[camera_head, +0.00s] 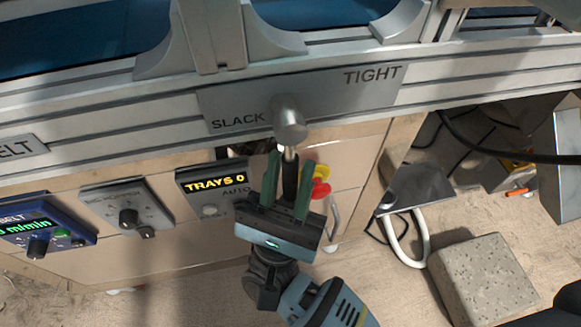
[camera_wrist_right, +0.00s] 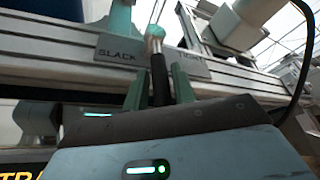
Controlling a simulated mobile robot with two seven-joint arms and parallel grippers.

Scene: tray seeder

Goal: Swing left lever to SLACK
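The lever has a round metal hub (camera_head: 289,119) on a grey plate (camera_head: 330,92) marked SLACK at left and TIGHT at right. Its black handle (camera_head: 290,182) points down from the hub in the head view, between the two labels. My right gripper (camera_head: 292,158) is below the plate with its green fingers on either side of the handle. Gaps show between the fingers and the handle, so it is open around it. The right wrist view also shows the black handle (camera_wrist_right: 159,80) between the spread fingers (camera_wrist_right: 160,78). My left gripper is not in view.
Below the rail are a TRAYS display box (camera_head: 212,188), a grey knob box (camera_head: 127,206) and a blue belt control box (camera_head: 45,224). A concrete block (camera_head: 483,280) stands on the floor at right.

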